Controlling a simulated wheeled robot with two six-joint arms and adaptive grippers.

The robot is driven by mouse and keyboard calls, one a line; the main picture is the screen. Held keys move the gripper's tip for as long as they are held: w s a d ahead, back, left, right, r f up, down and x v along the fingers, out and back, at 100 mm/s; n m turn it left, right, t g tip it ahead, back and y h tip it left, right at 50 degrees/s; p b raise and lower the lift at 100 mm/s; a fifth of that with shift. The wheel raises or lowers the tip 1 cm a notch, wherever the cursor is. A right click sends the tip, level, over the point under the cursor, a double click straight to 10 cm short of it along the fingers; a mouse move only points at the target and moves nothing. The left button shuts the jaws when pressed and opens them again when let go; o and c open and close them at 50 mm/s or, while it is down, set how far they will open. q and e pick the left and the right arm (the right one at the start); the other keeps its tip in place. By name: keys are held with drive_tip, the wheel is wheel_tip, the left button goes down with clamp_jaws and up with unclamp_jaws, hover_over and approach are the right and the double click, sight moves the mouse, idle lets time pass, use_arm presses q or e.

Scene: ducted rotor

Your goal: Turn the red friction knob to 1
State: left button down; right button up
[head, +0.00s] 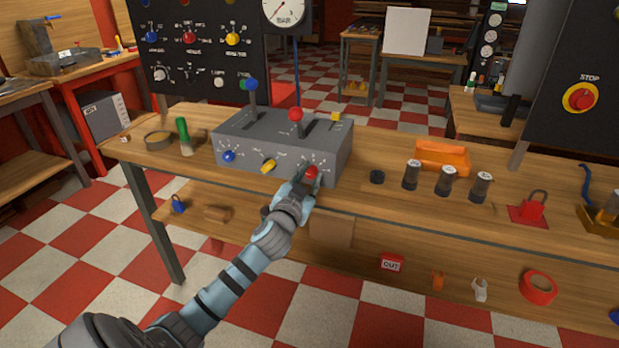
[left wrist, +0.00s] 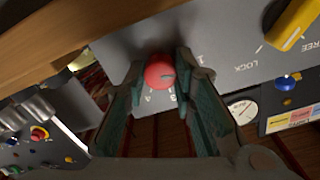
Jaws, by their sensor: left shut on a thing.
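The red friction knob (head: 311,172) is on the front face of the grey control box (head: 230,147), at its right end. My left gripper (head: 305,180) is at the knob, with its fingers around it. In the left wrist view the red knob (left wrist: 160,73) sits between the two fingertips of my left gripper (left wrist: 160,82), which is shut on it. A dark pointer mark shows on the knob's face. Scale marks show around it, with a "1" to its upper right and a "4" below it. Other marks are partly hidden by the fingers. My right gripper is not in view.
A blue knob (head: 229,156) and a yellow knob (head: 268,165) share the box's front face. Levers with blue (head: 252,84) and red (head: 295,114) balls rise from its top.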

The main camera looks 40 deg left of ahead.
use_arm(q)
drive_tip(key=shift+f, duration=0.15)
drive_tip(key=c, duration=1.3)
unclamp_jaws()
drive_tip(key=v, duration=1.2)
